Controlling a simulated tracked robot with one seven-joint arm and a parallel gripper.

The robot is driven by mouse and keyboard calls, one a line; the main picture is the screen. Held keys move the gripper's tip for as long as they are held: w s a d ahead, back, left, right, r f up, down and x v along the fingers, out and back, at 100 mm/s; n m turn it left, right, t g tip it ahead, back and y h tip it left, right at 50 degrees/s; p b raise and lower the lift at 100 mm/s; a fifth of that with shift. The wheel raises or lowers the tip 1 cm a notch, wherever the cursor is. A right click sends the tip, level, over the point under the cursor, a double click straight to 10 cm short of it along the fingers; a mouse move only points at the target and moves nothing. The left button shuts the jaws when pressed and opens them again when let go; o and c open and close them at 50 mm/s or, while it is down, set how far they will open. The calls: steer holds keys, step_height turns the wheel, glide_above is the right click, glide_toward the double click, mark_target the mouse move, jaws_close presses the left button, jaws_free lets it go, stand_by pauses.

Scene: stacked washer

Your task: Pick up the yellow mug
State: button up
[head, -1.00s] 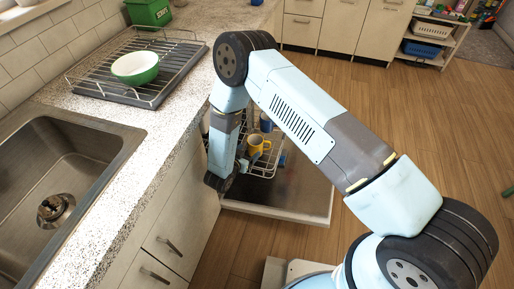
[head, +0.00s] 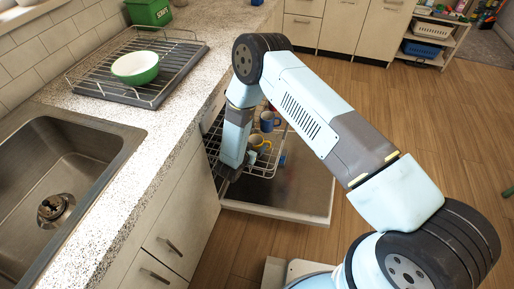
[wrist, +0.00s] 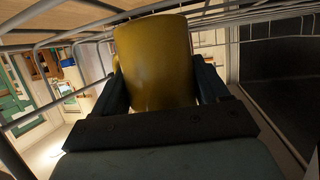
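The yellow mug (head: 260,142) stands in the dish rack (head: 262,172) of the open dishwasher, partly hidden by my arm in the head view. In the wrist view the yellow mug (wrist: 155,60) fills the middle, directly in front of my gripper. My gripper (wrist: 164,85) is open, with one dark finger on each side of the mug. The gaps look narrow, and I cannot see clear contact. In the head view my gripper (head: 233,172) is low at the rack, mostly hidden by the arm.
A blue mug (head: 267,121) stands behind the yellow one in the rack. The rack wires run close around my gripper. The counter (head: 165,125) edge is just left of my arm. A green bowl (head: 135,67) sits on a drying rack.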

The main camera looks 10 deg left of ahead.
steer(key=c, duration=0.8)
steer(key=shift+r, duration=0.15)
